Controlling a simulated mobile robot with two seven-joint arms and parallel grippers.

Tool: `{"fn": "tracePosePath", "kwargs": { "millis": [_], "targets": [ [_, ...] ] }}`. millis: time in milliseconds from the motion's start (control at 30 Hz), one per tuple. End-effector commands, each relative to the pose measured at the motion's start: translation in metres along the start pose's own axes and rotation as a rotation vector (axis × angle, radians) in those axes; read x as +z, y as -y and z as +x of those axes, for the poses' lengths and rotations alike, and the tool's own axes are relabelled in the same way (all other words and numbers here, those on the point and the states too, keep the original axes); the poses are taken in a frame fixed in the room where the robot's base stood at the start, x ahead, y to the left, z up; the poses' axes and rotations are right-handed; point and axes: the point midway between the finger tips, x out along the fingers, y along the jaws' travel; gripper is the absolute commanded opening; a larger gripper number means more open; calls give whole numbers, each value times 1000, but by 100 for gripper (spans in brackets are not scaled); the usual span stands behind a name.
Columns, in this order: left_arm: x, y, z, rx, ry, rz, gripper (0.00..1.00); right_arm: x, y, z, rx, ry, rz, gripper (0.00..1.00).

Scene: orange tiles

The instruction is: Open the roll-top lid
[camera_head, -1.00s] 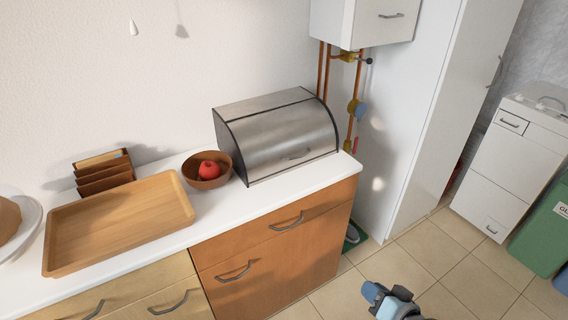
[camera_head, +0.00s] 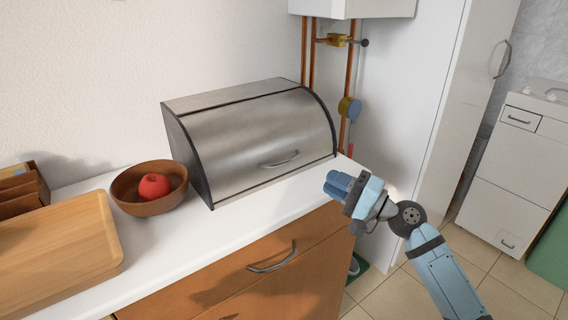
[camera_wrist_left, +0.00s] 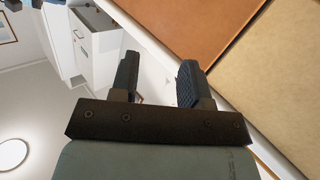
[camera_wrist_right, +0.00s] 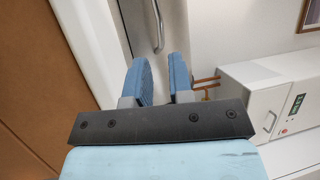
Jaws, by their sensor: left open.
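The roll-top bread box is a brushed-steel box with dark edge trim, standing on the white counter in the head view. Its curved lid (camera_head: 245,135) is down, with a bar handle (camera_head: 280,160) low on its front. My right gripper (camera_head: 336,187) is in front of the box's right end, near the counter's edge, apart from the handle. In the right wrist view its blue fingers (camera_wrist_right: 160,80) have a narrow empty gap between them. My left gripper is outside the head view; in the left wrist view its dark fingers (camera_wrist_left: 157,82) are apart and empty.
Left of the box, a wooden bowl (camera_head: 133,200) holds a red apple (camera_head: 154,187), and a wooden tray (camera_head: 60,245) lies beyond it. Copper pipes with a yellow valve (camera_head: 338,41) run up behind the box's right end. The white counter (camera_head: 190,240) is clear before the box.

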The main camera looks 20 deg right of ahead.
Motion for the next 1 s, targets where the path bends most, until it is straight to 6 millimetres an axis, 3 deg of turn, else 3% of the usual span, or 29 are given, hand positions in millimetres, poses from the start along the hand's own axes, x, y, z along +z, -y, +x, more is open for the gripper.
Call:
{"fn": "tracePosePath", "kwargs": {
  "millis": [300,500,700,1000],
  "targets": [
    [1,0,0,-2,5,1,43,0,1,68,-2,0,-1,20],
    [0,-1,0,2,-7,-2,43,0,0,102,-1,-1,-1,20],
    [-2,-2,1,5,-18,-5,43,0,0,118,1,-1,-1,20],
    [-5,-2,1,7,-24,-5,43,0,-1,120,2,-1,-1,20]
  ]
}}
